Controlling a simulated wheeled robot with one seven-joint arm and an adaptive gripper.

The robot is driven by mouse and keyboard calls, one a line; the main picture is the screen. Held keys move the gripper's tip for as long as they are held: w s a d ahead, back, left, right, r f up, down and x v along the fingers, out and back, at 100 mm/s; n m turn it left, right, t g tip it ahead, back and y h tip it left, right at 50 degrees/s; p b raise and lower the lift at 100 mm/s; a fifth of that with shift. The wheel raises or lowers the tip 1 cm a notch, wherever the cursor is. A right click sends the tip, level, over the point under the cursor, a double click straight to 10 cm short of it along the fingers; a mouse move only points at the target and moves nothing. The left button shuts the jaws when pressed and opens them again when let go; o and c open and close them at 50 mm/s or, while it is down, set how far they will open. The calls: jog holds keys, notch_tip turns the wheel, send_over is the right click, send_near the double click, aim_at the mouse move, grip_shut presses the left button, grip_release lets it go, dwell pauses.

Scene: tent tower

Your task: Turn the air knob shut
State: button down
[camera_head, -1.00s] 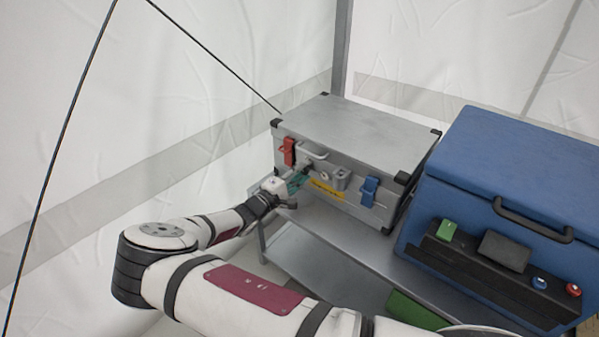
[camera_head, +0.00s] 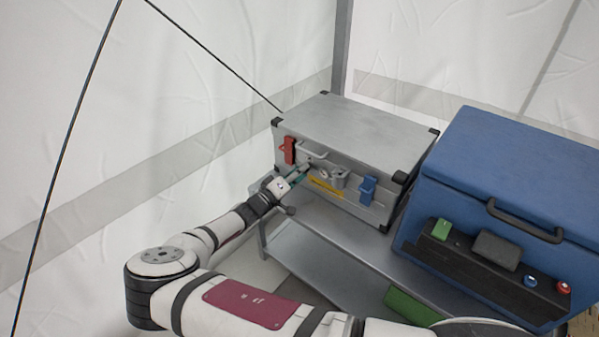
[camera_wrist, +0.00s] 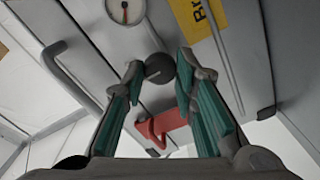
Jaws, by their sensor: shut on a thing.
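The air knob (camera_wrist: 159,68) is a small dark round knob on the front of the silver case (camera_head: 365,125). In the wrist view it sits between the tips of my gripper (camera_wrist: 160,70), whose teal-padded fingers are shut on it. In the head view my gripper (camera_head: 302,174) reaches the case front from the lower left, and the knob is too small to make out clearly there. A round white gauge (camera_wrist: 125,10) with a red needle is close to the knob in the wrist view. I cannot tell how far the knob is turned.
The case front has a red latch (camera_head: 289,150), a blue latch (camera_head: 367,190), a handle (camera_head: 313,153) and a yellow label (camera_head: 325,188). A blue cooler box (camera_head: 510,165) stands right beside it on the grey shelf. White tent walls stand behind and left.

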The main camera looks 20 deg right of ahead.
jog(key=shift+s+f, duration=0.1)
jog(key=shift+f, duration=0.05)
jog(key=c, duration=1.3)
grip_release()
jog(key=shift+a, duration=0.1)
jog(key=v, duration=1.1)
jog(key=shift+s+a, duration=0.25)
jog(key=shift+a, duration=0.05)
